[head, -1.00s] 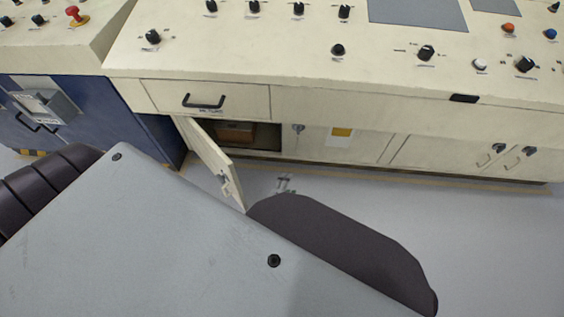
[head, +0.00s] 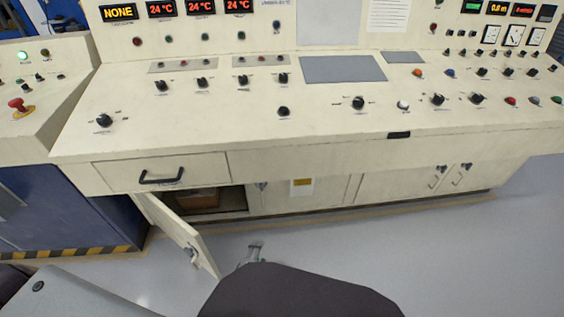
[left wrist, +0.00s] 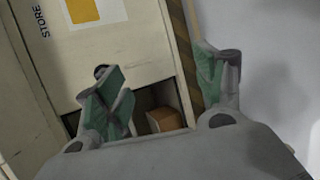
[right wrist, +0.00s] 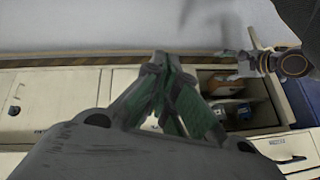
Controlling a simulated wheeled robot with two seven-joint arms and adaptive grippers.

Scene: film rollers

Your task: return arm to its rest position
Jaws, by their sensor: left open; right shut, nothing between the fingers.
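The head view shows my dark arm link (head: 300,292) at the bottom centre. A small grey gripper part (head: 252,253) shows just beyond it, right of the open cabinet door (head: 182,235); I cannot tell whose. In the left wrist view my left gripper (left wrist: 165,88) is open and empty, its fingers wide apart in front of the cabinet opening, where an orange-brown box (left wrist: 164,120) shows. In the right wrist view my right gripper (right wrist: 165,66) is shut with fingertips together, nothing between them. Another gripper and wrist (right wrist: 280,63) show at the upper right.
The cream control console (head: 230,125) with knobs and displays spans the view. Its drawer (head: 160,173) is shut. The open cabinet (head: 205,200) holds a brown box. A blue cabinet (head: 65,215) stands at left. The grey floor (head: 440,260) at right is clear.

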